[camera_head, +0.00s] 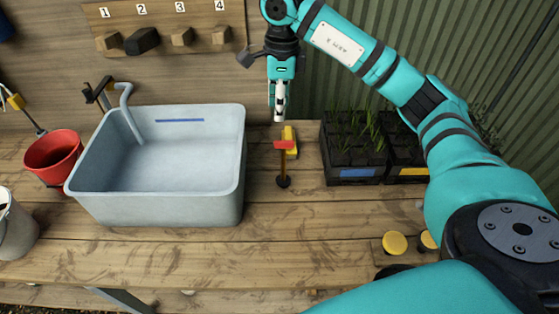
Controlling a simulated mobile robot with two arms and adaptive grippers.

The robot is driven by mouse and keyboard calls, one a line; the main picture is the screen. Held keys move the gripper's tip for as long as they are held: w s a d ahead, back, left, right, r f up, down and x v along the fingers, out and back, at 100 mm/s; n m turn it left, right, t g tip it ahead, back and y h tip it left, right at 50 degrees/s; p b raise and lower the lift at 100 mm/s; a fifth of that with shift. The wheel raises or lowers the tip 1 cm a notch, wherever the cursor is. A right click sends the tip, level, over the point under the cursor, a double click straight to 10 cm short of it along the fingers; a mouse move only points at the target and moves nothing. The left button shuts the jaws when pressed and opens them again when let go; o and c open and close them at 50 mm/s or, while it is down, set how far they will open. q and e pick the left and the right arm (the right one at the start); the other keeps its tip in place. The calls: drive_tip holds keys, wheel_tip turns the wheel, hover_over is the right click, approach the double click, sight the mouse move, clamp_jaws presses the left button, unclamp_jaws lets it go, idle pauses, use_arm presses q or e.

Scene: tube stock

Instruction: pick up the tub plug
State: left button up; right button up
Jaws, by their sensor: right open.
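What looks like the tub plug has a red crossbar (283,145), a thin brown stem and a round black foot (283,181). It stands on the wooden bench just right of the grey-blue tub (240,170). My right gripper (279,116) points down above and slightly behind the red crossbar, apart from it as far as I can tell. It is open, with nothing visible between its fingers. The tub looks empty, with a bent grey pipe and a blue stripe on its inner back wall. My left gripper is not in view.
A yellow object (291,138) sits right behind the red crossbar. Black trays of seedlings (352,170) stand to the right. A red bucket (52,155) and a grey bucket (15,225) are at the left. Yellow round caps (395,243) are at the front right. Numbered pegs (144,40) line the wall.

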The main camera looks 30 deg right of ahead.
sight(283, 143)
drive_tip(key=f+p, duration=0.1)
drive_tip(key=f, duration=0.3)
drive_tip(key=f+p, duration=0.1)
drive_tip(key=f, duration=0.3)
drive_tip(key=d+f+p, duration=0.1)
drive_tip(key=f+p, duration=0.1)
drive_tip(key=f, duration=0.2)
drive_tip(key=shift+s+f, duration=0.1)
drive_tip(key=shift+f, duration=0.2)
drive_tip(key=f, duration=0.1)
drive_tip(key=f+p, duration=0.1)
drive_tip(key=f, duration=0.1)
drive_tip(key=shift+w+d+f, duration=0.2)
drive_tip(key=shift+d+f, duration=0.05)
drive_tip(key=shift+f, duration=0.4)
clamp_jaws()
